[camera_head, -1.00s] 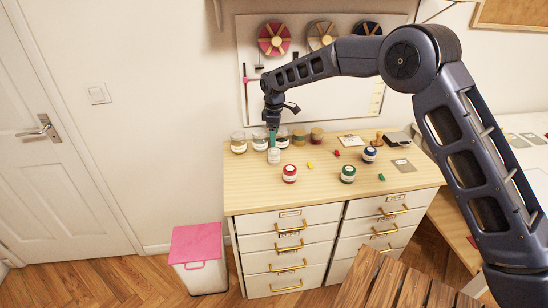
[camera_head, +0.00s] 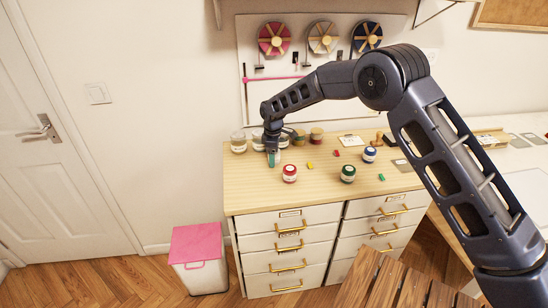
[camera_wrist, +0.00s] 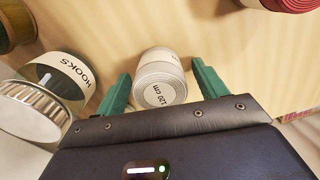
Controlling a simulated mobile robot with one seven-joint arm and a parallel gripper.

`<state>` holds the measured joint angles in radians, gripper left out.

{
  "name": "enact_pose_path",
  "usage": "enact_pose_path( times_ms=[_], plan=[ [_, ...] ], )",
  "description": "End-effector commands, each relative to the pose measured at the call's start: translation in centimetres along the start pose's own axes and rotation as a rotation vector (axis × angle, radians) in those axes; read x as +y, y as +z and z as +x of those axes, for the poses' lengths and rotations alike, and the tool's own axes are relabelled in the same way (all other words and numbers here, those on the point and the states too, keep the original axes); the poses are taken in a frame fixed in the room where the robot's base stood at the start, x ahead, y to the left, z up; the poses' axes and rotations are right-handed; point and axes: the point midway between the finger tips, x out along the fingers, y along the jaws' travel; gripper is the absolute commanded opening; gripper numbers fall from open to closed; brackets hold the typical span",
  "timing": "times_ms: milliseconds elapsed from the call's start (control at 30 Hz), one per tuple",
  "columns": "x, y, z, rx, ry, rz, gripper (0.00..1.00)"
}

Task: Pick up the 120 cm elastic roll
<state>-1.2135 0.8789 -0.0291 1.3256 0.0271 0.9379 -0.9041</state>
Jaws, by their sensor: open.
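The 120 cm elastic roll (camera_wrist: 160,72) is a small white roll with a "120 cm" label, standing on the wooden cabinet top. In the wrist view it sits between the two green fingers of my gripper (camera_wrist: 158,88), which are open on either side of it; I cannot tell whether they touch it. In the head view my gripper (camera_head: 272,157) is low over the cabinet top near its back left, and the roll is hidden there by the gripper.
A jar labelled HOOKS (camera_wrist: 62,78) stands close on the left of the gripper. Red (camera_head: 290,173), green (camera_head: 348,173) and blue (camera_head: 369,154) rolls stand further right on the cabinet top (camera_head: 255,195). The front of the top is clear.

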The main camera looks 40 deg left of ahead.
Motion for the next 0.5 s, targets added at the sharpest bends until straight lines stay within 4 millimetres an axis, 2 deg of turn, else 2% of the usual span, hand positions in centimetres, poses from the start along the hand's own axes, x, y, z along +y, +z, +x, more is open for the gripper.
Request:
enact_pose_path(
  times_ms=[233,467,500],
  plan=[
    [-0.02,-0.04,0.2,0.001,0.0,-0.001,0.69],
    [-0.03,-0.04,0.18,0.001,0.0,-0.001,0.24],
    [-0.03,-0.04,0.18,0.001,0.0,-0.001,0.23]
  ],
)
